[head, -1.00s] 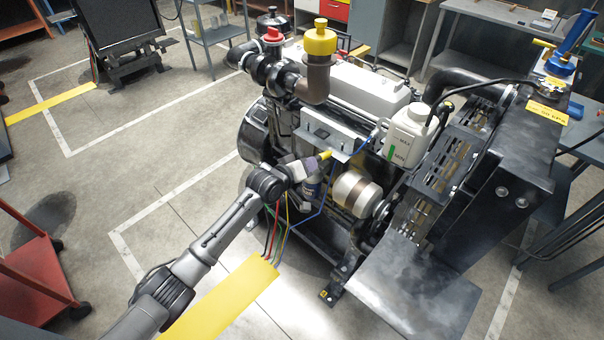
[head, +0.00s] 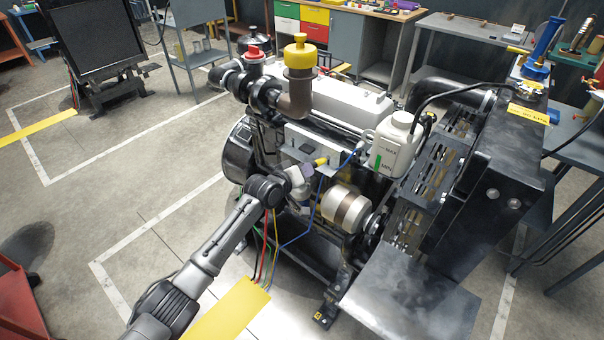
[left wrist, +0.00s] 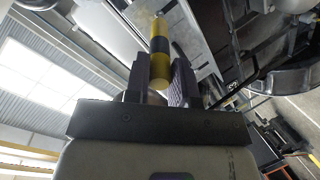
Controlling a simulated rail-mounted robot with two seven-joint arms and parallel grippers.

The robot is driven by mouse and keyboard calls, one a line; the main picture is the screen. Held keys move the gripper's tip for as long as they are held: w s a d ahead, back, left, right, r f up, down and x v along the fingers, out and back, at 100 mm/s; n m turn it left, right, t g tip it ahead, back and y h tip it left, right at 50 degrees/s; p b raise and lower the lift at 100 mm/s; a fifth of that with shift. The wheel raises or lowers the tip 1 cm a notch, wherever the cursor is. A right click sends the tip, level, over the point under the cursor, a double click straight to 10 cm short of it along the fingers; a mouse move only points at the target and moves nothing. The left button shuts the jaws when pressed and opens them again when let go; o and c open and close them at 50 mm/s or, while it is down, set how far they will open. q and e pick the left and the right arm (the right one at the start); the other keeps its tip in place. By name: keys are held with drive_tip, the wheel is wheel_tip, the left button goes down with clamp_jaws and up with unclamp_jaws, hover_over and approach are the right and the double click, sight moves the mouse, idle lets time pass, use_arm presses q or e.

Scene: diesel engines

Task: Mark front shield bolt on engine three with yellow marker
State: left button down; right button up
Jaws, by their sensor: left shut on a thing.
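The engine (head: 352,88) stands in the middle of the head view, with a grey metal plate (head: 290,134) on its near side. My left gripper (head: 309,169) is beside the engine, just below the plate's front edge. It is shut on the yellow marker (head: 321,161), whose yellow end points toward the plate. In the left wrist view the marker (left wrist: 160,62) is yellow with a black band and stands between the fingers. Whether its tip touches a bolt cannot be told; no bolt head is clear. My right gripper is not in view.
A black radiator (head: 495,180) stands at the right. Open floor (head: 120,205) lies left.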

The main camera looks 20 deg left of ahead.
use_arm(q)
drive_tip(key=shift+d+f+p, duration=0.15)
drive_tip(key=shift+p, duration=0.15)
idle(0.5)
idle(0.7)
drive_tip(key=shift+w, duration=0.1)
idle(0.3)
idle(0.4)
drive_tip(key=shift+w+a+b, duration=0.2)
drive_tip(key=shift+a+b, duration=0.1)
idle(0.6)
idle(0.7)
